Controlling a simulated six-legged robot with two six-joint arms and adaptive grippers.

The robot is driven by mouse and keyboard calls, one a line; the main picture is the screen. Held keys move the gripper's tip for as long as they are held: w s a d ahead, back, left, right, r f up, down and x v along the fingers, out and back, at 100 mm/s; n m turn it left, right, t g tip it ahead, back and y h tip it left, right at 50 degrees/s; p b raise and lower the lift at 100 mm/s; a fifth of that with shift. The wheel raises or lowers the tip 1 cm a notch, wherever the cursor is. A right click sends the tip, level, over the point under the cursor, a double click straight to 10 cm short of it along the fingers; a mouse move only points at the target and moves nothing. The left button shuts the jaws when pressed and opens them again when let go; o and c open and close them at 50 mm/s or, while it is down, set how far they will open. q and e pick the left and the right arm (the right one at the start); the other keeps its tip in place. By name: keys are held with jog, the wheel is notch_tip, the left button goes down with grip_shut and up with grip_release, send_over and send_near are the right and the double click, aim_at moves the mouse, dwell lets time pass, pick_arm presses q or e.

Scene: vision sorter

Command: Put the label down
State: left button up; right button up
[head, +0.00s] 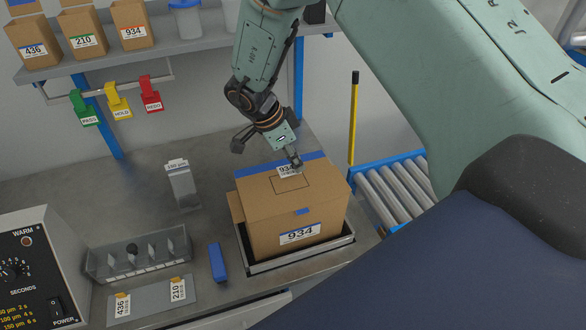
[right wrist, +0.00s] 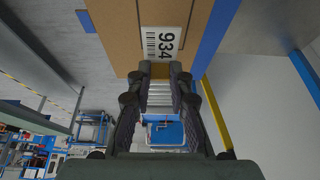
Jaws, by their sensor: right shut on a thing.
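The white label marked 934 (head: 286,170) is at the top of the brown box (head: 265,218), near the blue strip at its back edge and behind a dark outlined rectangle (head: 294,184). My right gripper (head: 296,161) is shut on the label's tan tab. In the right wrist view the label (right wrist: 163,44) extends from the fingertips (right wrist: 160,71) across the box (right wrist: 112,35). I cannot tell whether the label touches the box top. The box front also carries a 934 label. My left gripper is not in view.
The box stands in a shallow metal tray (head: 302,258) on the bench. Labels 436 (head: 122,305) and 210 (head: 177,291) lie on a grey plate at front left. A blue block (head: 217,262) lies left of the box. A roller conveyor (head: 390,195) is at right.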

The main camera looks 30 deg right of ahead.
aim_at(293, 168)
jog(key=f, duration=0.3)
jog(key=shift+w+d+f, duration=0.2)
jog(key=shift+w+f, duration=0.05)
jog(key=shift+f, duration=0.35)
jog(key=shift+s+r, duration=0.15)
jog(key=shift+s, duration=0.05)
jog(key=shift+a, duration=0.15)
jog(key=o, duration=0.4)
jog(key=shift+w+f, duration=0.2)
jog(key=shift+f, duration=0.1)
jog(key=shift+o, duration=1.4)
jog(key=shift+s+r, duration=0.1)
jog(key=shift+s, duration=0.1)
